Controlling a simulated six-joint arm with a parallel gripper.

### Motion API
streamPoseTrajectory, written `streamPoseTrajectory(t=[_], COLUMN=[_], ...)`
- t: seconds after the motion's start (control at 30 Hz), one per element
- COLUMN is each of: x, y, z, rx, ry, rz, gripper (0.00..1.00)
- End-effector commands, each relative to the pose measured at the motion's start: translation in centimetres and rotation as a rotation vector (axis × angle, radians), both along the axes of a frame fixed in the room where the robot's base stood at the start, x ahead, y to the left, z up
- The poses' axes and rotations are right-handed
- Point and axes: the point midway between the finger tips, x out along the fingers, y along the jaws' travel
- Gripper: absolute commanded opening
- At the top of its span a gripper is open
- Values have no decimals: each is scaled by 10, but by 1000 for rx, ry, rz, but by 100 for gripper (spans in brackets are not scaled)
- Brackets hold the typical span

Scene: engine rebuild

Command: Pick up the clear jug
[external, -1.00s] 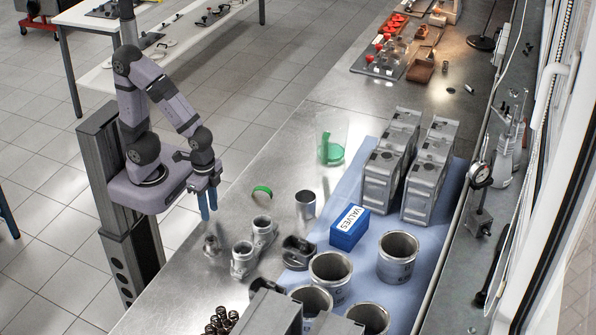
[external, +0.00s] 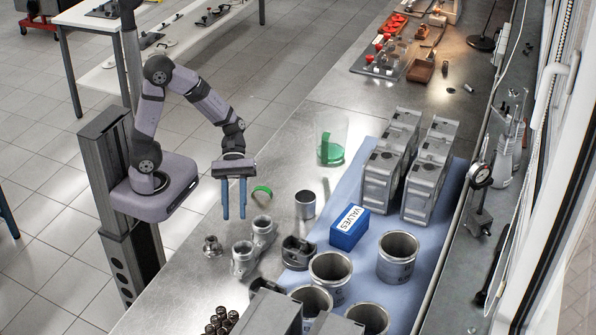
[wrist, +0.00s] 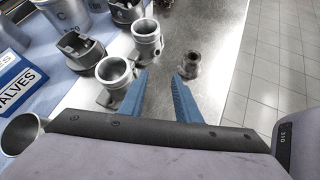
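The clear jug (external: 331,138) stands upright on the metal bench in the external view, left of the grey engine blocks. In the wrist view my gripper (wrist: 162,80) is also open and empty. The jug does not show in the wrist view.
Pipe-like metal parts (external: 243,258) and a small fitting (external: 212,246) stand nearby. Bench left of the jug is clear.

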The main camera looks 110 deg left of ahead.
Motion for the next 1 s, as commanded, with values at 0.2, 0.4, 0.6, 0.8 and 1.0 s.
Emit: streamPoseTrajectory(t=[0.2,0.4,0.6,0.8,1.0], x=[57,71,74,85,93], y=[91,191,277,336,367], z=[37,70,67,32,10], rx=[-372,-649,-777,-754,-596], ry=[-42,-156,-288,-381,-480], rz=[516,852,1073,1229,1275], gripper=[30,30,30,30,30])
